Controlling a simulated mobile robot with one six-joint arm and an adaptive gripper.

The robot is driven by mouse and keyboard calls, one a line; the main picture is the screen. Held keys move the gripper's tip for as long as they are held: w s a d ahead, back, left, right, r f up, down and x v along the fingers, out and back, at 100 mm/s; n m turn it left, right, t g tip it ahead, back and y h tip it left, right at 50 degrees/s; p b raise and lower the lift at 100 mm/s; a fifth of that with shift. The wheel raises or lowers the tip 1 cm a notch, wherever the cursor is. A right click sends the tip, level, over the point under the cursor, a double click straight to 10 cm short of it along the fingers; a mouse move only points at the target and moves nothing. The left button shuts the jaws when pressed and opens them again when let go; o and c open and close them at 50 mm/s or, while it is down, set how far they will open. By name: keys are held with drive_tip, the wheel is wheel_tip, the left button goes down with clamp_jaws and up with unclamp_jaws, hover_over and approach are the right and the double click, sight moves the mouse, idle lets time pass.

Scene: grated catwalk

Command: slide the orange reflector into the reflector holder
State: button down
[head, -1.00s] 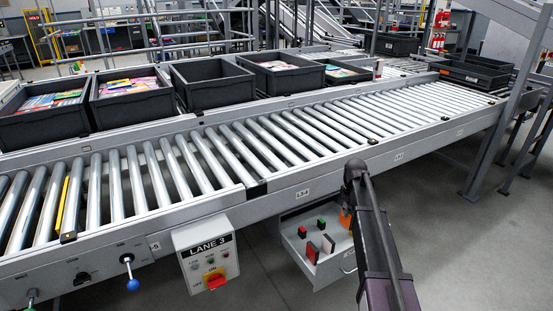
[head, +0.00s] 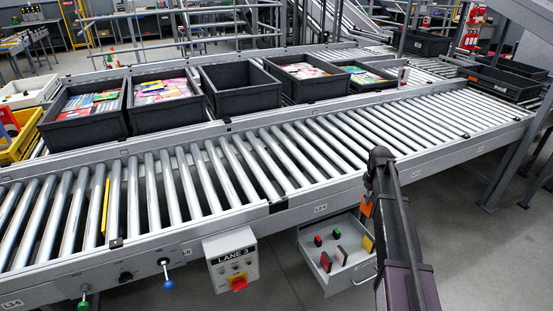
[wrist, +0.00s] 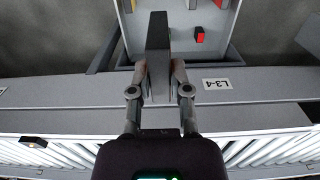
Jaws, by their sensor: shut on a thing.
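My gripper (wrist: 163,75) is shut on a dark, flat block in the wrist view, which sticks out past both fingertips. In the head view an orange piece, the orange reflector (head: 366,207), shows at the end of my arm, just above the back of the open drawer. The wrist view shows only the dark side of the held piece (wrist: 158,35). I cannot pick out the reflector holder for sure in either view.
The open drawer (head: 312,262) under the conveyor holds red, green, dark and yellow pieces. The conveyor side rail (wrist: 60,95) runs close by my gripper, with a label L3-4 (wrist: 222,84). The LANE 3 control box (head: 230,262) hangs left of the drawer. The rollers (head: 240,165) are mostly clear.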

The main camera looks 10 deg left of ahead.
wheel_tip(320, 180, up, 27)
drive_tip(key=p, duration=2.5)
drive_tip(key=shift+f, duration=0.15)
drive_tip(key=shift+a, duration=0.15)
